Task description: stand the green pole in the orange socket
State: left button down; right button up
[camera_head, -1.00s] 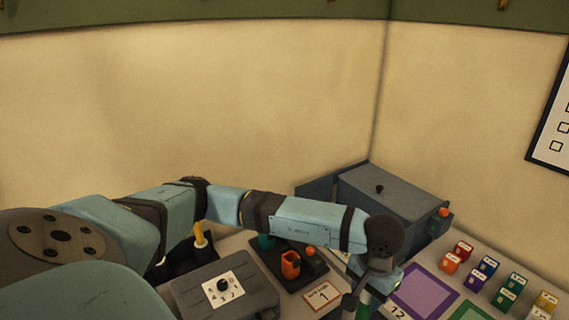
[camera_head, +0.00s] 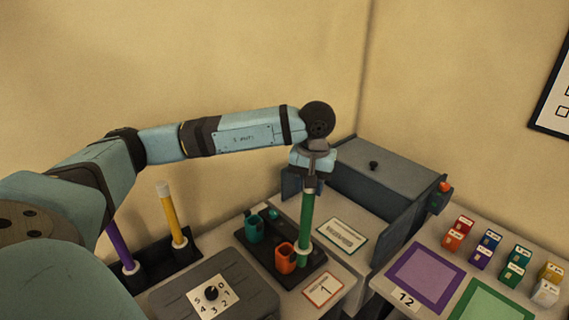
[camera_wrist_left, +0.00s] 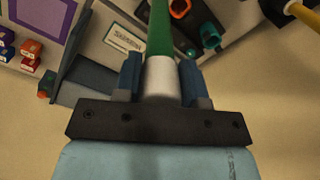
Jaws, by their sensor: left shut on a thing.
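The green pole (camera_head: 306,222) hangs nearly upright from my left gripper (camera_head: 310,182), with a white ring near its lower end. My left gripper is shut on its white upper end, which shows in the left wrist view (camera_wrist_left: 160,78). The orange socket (camera_head: 286,258) is an open cup on a black tray (camera_head: 263,252). In the head view the pole's lower end is just right of the socket, outside its mouth; I cannot tell whether it touches the tray. My right gripper is not in view.
A teal socket (camera_head: 254,229) stands on the same tray. A grey dial box (camera_head: 240,300) is in front, and a rack with a yellow pole (camera_head: 172,215) and a purple pole (camera_head: 121,245) is at left. A grey cabinet (camera_head: 385,180) stands behind right.

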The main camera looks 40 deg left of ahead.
pick_arm(q)
jog(key=a+r+n+b, duration=0.1)
jog(key=a+n+b, duration=0.2)
jog(key=a, duration=0.5)
jog(key=shift+w+r+b, duration=0.15)
jog(key=shift+w+b, duration=0.1)
jog(key=shift+b, duration=0.35)
dwell(0.8)
notch_tip(320, 180, down, 8)
jog(key=b, duration=0.6)
dwell(1.1)
jog(key=c, duration=0.6)
grip_release()
